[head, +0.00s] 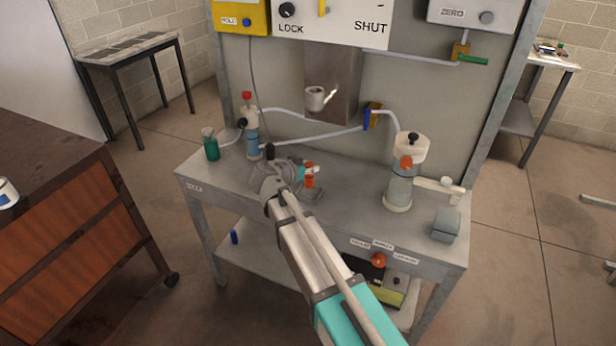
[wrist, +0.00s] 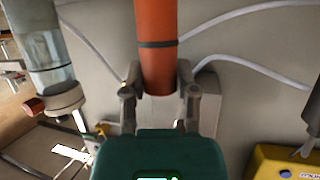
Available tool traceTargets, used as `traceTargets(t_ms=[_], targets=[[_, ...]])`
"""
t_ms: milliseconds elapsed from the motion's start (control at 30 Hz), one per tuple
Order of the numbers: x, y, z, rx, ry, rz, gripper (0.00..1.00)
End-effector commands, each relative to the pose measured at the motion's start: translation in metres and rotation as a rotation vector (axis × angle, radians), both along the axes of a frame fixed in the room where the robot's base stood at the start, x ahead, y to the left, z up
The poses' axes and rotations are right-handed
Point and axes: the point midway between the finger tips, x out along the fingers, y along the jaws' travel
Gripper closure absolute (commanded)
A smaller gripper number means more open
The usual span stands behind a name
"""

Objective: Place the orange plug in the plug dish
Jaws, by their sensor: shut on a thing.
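The orange plug (head: 309,180) is upright at the tip of my gripper (head: 303,172), above the workbench's left-centre part. In the wrist view the plug (wrist: 157,50) is a thick orange cylinder with a dark ring, between the two fingers of my gripper (wrist: 159,91), which is shut on it. A small flat grey piece (head: 312,195) lies on the bench just below the plug; I cannot tell whether it is the plug dish, or whether the plug touches it. My arm hides part of the bench around there.
A clear canister with a white cap and orange knob (head: 400,180) stands to the right. A blue-filled vessel (head: 252,135) and a green bottle (head: 210,145) stand at left. A grey block (head: 446,225) sits near the right edge. The bench top (head: 350,205) is clear in the middle.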

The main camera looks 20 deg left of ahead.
Motion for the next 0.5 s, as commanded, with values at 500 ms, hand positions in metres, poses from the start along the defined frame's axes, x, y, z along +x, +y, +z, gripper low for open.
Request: traceTargets(t_ms=[500], targets=[[0.007,0.004,-0.030,0.000,0.000,-0.001,1.00]])
